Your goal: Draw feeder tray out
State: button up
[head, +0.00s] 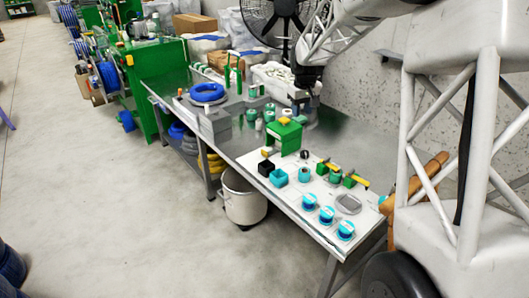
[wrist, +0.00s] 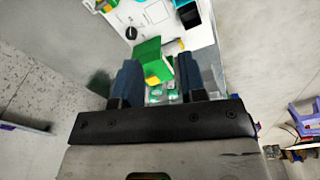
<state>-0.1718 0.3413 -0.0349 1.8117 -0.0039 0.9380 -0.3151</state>
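A green box-shaped unit (head: 284,138) with a yellow piece on top stands on the table, at the back of the white board; I take it as the feeder. It also shows in the wrist view (wrist: 147,60), beyond and between the fingers, with yellow at its near edge. A small yellow tab (head: 266,152) shows at its left side; I cannot tell whether this is the tray. My gripper (wrist: 158,64) is open, its two dark fingers wide apart with nothing visibly held. In the head view, the arm's end is above the table behind the green unit.
The white board (head: 322,183) holds a black box (head: 265,168), a teal box (head: 279,177), several blue-topped round pieces and green-yellow fixtures. A blue cable coil (head: 207,92) lies on a grey block. A white bucket (head: 243,199) stands below. Small green-white pieces stand behind the unit.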

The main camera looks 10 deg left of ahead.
jog(key=w+a+f+n, duration=0.2)
jog(key=w+a+f, duration=0.5)
jog(key=w+f, duration=0.45)
jog(key=n+g, duration=0.1)
send_over(264, 151)
jog(key=f, duration=1.5)
jog(key=shift+d, duration=0.2)
jog(key=shift+w+a+f, duration=0.1)
jog(key=shift+a+f, duration=0.05)
jog(key=shift+f, duration=0.15)
jog(key=shift+f, duration=0.1)
jog(key=shift+f, duration=3.8)
jog(key=shift+c, duration=0.3)
grip_shut()
